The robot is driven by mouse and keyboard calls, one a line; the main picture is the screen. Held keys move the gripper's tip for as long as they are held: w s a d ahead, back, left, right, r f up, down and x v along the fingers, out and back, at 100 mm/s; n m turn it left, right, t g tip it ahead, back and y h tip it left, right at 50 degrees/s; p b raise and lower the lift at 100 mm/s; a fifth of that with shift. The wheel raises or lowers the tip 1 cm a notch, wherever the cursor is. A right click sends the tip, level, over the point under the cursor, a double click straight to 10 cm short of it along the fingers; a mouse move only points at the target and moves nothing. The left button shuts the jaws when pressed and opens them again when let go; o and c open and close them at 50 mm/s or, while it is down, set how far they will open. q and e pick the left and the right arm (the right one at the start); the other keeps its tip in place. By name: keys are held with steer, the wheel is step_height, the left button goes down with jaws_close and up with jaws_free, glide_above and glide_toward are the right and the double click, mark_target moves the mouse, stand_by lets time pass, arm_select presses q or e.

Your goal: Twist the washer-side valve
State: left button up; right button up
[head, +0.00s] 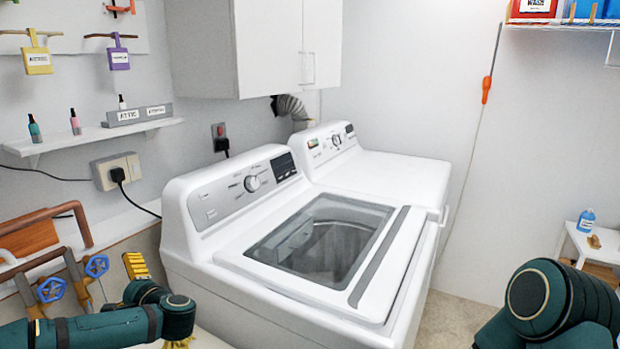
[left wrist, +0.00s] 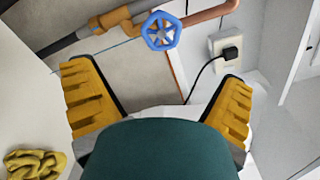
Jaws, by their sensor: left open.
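Two blue valve wheels sit on pipes at the lower left of the head view. The one nearer the washer (head: 96,266) is right of the other wheel (head: 51,289). One blue wheel (left wrist: 163,31), on copper-coloured pipework, shows at the top middle of the left wrist view; it looks like the washer-side one. My left gripper (left wrist: 158,80) is open and empty, its yellow fingers spread wide. The wheel lies beyond the fingertips, between their lines, apart from both. In the head view one yellow finger (head: 135,265) shows just right of the washer-side wheel; the arm hides much of the gripper. My right gripper is out of view.
The white washer (head: 180,255) stands right of the valves, with a dryer (head: 390,172) behind it. A wall outlet with a black plug (left wrist: 230,50) and cord is near the wheel. A yellow cloth-like item (left wrist: 35,163) lies at lower left in the wrist view.

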arm_select(q)
steer(key=shift+v, duration=0.8)
steer(key=shift+c, duration=0.2)
